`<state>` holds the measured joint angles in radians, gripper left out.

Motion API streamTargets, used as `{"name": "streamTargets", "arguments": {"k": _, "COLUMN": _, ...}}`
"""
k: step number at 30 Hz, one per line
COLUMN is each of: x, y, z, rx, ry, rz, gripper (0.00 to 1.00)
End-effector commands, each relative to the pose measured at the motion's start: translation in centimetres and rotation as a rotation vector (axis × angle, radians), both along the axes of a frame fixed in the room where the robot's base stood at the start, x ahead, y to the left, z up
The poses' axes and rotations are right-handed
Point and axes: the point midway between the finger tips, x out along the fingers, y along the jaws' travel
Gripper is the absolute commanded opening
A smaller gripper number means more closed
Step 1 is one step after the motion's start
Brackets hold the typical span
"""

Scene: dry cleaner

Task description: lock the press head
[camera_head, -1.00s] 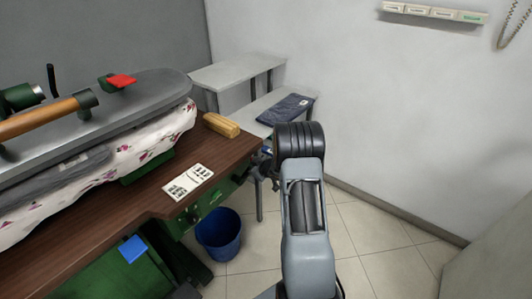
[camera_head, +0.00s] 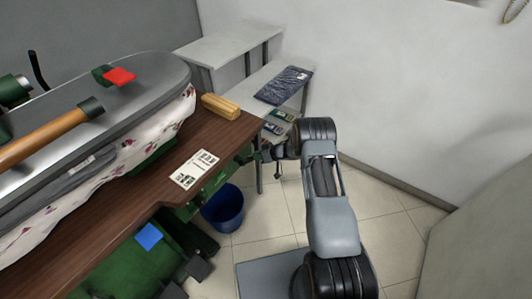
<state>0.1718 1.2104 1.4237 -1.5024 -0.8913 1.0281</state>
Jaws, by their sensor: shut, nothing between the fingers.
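The press head (camera_head: 135,95) is a long grey plate at the left. It is down over a padded board with a white flowered cover (camera_head: 150,142). A wooden handle bar (camera_head: 50,138) runs along its top. A red tab (camera_head: 119,76) sits on a green block near its far end. A blue pad (camera_head: 149,236) is on green metalwork below the table's front edge. My gripper (camera_head: 278,170) is small and dark beyond the table's right corner, partly hidden by my wrist. It is shut and empty, away from the press.
A wooden brush (camera_head: 221,106) and a printed card (camera_head: 194,169) lie on the brown table (camera_head: 115,214). A blue bucket (camera_head: 223,208) stands on the floor below. A stepped grey shelf (camera_head: 228,44) at the back holds a dark folded garment (camera_head: 284,85). Tiled floor at right is clear.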

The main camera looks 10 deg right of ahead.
Motion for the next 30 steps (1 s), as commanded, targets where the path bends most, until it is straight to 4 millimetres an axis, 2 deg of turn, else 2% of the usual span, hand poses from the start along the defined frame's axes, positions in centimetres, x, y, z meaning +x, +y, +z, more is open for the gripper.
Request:
{"name": "streamTargets", "arguments": {"k": 9, "x": 0.29, "y": 0.19, "z": -0.72, "rx": 0.001, "ry": -0.011, "rz": -0.005, "gripper": 0.00}}
{"name": "streamTargets", "arguments": {"k": 30, "x": 0.22, "y": 0.03, "z": -0.98, "rx": -0.002, "ry": -0.009, "rz": -0.010, "gripper": 0.00}}
